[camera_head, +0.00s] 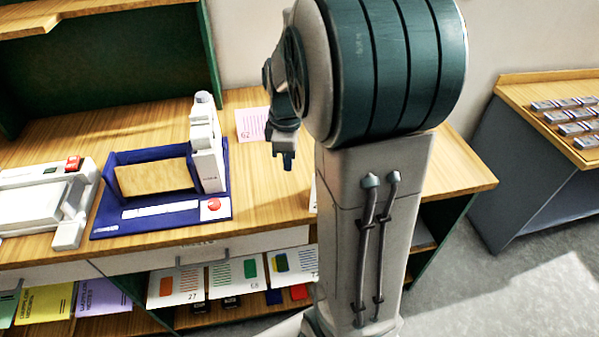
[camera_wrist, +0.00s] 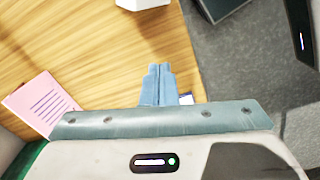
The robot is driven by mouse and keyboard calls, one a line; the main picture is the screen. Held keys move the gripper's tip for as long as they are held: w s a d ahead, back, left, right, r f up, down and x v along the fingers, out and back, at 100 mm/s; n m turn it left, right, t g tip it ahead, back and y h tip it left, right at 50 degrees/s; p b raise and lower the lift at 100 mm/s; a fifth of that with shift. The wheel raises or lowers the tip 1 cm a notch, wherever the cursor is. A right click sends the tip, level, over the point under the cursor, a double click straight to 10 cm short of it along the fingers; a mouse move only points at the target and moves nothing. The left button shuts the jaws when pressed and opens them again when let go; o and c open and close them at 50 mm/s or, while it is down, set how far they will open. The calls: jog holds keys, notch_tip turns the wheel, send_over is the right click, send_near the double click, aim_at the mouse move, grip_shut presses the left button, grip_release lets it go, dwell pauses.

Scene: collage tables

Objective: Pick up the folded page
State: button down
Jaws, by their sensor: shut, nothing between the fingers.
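A pink page (camera_head: 253,123) printed with lines and "62" lies on the wooden table, left of my gripper in the head view. It also shows at the left of the wrist view (camera_wrist: 40,103), apart from the fingers. I cannot tell whether it is folded. A small white piece (camera_wrist: 186,99) shows just right of the fingers in the wrist view, mostly hidden; a white edge (camera_head: 313,196) beside my arm in the head view may be the same thing. My gripper (camera_head: 284,162) points down over the table, its fingers (camera_wrist: 158,70) together and empty.
A blue-framed device (camera_head: 160,222) with a white upright post stands left of my gripper. A white machine (camera_head: 40,205) is at the far left. Numbered cards (camera_head: 176,287) lie on the shelf below. Another table (camera_head: 540,97) stands at right, across a floor gap.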

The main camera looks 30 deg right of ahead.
notch_tip(320, 180, down, 9)
jog(key=shift+f+p, duration=0.2)
jog(key=shift+p, duration=0.35)
jog(key=d, duration=0.1)
jog(key=s+d, duration=0.1)
jog(key=p, duration=0.1)
jog(key=shift+s+d+f, duration=0.2)
jog(key=shift+s+d, duration=0.05)
jog(key=shift+d, duration=0.15)
jog(key=shift+s+d+f, duration=0.1)
jog(key=shift+s+d, duration=0.15)
jog(key=shift+d, duration=0.15)
